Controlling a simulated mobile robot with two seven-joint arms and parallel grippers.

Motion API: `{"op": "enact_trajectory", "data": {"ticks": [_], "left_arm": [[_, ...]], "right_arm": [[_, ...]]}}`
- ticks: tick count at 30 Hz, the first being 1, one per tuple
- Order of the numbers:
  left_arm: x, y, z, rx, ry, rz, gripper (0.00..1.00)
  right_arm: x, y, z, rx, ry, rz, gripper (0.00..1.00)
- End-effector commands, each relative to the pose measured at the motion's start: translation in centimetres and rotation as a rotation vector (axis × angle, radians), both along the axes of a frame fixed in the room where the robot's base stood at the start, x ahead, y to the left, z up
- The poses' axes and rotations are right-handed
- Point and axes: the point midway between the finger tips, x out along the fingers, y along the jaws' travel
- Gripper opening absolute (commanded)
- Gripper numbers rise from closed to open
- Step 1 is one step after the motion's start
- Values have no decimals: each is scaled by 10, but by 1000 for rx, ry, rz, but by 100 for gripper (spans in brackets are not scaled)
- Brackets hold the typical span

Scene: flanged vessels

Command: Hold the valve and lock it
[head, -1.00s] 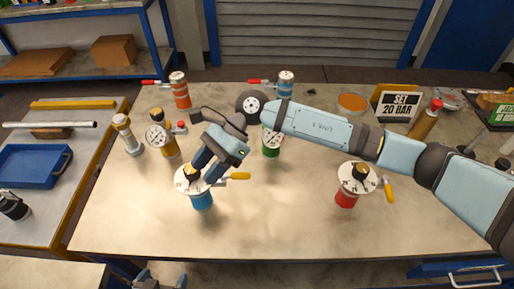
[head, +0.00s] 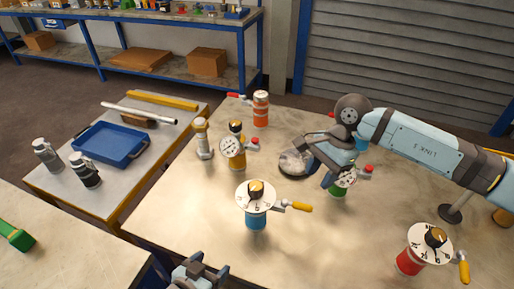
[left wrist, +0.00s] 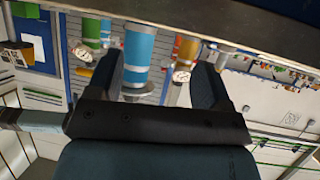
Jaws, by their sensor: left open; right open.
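A blue vessel (head: 256,222) stands upright on the table, topped by a white dial plate (head: 246,203) with a black-and-gold knob (head: 256,188). Its valve has a yellow lever (head: 297,207) pointing right. My right gripper (head: 285,165) is open above the table behind this vessel, apart from its knob; its fingers are near a grey round object. My left gripper (head: 200,272) is open at the table's front edge, lower left of the blue vessel. In the left wrist view, which looks inverted, a blue vessel (left wrist: 141,50) shows beyond the open fingers (left wrist: 160,80).
A red vessel (head: 408,262) with dial and yellow lever stands front right. A green vessel (head: 338,190), a yellow vessel (head: 233,158), a silver fitting (head: 203,140) and an orange vessel (head: 261,110) stand behind. A side table (head: 85,185) holds a blue tray (head: 108,147).

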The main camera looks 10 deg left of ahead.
Motion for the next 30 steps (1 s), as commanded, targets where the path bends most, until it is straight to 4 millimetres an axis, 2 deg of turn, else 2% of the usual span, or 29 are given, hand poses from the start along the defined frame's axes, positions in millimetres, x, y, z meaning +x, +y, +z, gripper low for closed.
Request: {"op": "enact_trajectory", "data": {"ticks": [10,17,20,21,24,27,30], "left_arm": [[44,-20,21,-251,120,-72,73],[78,-40,56,-482,319,-189,73],[71,-83,83,-524,432,-346,73],[65,-100,94,-524,472,-422,73],[44,-134,120,-511,564,-613,73],[26,-155,141,-467,635,-778,73],[33,-160,148,-374,657,-841,73]], "right_arm": [[0,0,0,1,1,0,43],[0,0,0,1,1,0,43],[0,0,0,1,1,0,43],[0,0,0,1,1,0,43],[0,0,0,0,1,-1,43],[0,0,0,0,1,-1,43],[0,0,0,1,1,0,43]]}}
